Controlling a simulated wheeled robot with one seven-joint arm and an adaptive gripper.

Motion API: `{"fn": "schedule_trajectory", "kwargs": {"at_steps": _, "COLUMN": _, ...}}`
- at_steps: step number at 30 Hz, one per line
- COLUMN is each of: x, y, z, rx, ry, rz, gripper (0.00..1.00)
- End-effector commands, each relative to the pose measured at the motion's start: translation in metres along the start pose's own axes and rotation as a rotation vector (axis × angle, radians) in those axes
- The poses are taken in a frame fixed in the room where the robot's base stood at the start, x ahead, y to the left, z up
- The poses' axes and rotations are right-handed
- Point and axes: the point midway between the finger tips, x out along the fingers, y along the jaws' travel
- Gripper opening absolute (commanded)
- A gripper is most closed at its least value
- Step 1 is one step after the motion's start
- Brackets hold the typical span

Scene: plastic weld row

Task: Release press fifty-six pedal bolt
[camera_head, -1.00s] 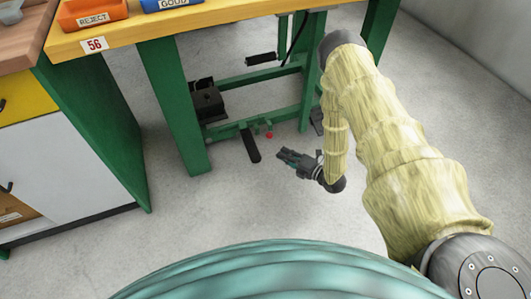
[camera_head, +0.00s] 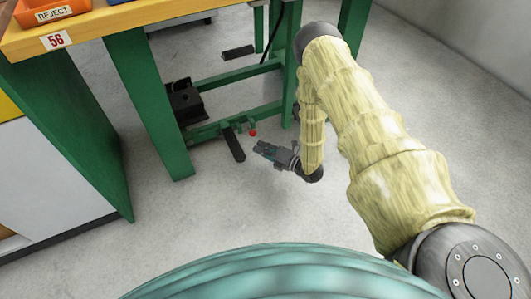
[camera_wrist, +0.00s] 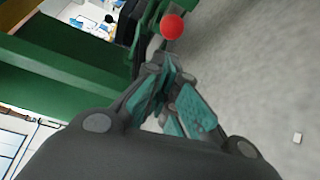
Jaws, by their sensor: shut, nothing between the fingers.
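The bench marked 56 (camera_head: 56,40) has a green steel frame. A red ball knob (camera_head: 252,133), which I take as the bolt's end, sits low on the frame beside a black pedal bar (camera_head: 234,145). The bolt's shank is too small to make out. My gripper (camera_head: 260,148) is low near the floor, shut and empty, just below and right of the knob. In the wrist view the red knob (camera_wrist: 172,27) lies beyond the closed fingertips (camera_wrist: 167,72), apart from them in the picture.
A black box (camera_head: 185,103) sits on the frame left of the pedal. Another dark bar (camera_head: 238,52) is higher up. Green legs (camera_head: 150,105) flank the space. Bare grey floor (camera_head: 235,205) lies in front. A grey wall (camera_head: 460,40) stands at the right.

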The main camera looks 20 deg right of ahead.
Motion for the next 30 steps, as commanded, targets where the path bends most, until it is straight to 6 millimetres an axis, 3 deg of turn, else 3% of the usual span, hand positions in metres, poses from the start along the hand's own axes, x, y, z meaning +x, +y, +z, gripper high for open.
{"fn": "schedule_trajectory", "kwargs": {"at_steps": 6, "x": 0.034, "y": -0.003, "z": -0.001, "rx": 0.0, "ry": 0.0, "rz": 0.002, "gripper": 0.0}}
{"fn": "schedule_trajectory", "kwargs": {"at_steps": 12, "x": 0.051, "y": -0.002, "z": 0.0, "rx": 0.0, "ry": 0.0, "rz": 0.0, "gripper": 0.0}}
{"fn": "schedule_trajectory", "kwargs": {"at_steps": 26, "x": 0.057, "y": 0.0, "z": 0.0, "rx": 0.001, "ry": 0.001, "rz": -0.001, "gripper": 0.0}}
{"fn": "schedule_trajectory", "kwargs": {"at_steps": 30, "x": 0.052, "y": 0.0, "z": 0.008, "rx": -0.001, "ry": 0.0, "rz": -0.002, "gripper": 0.0}}
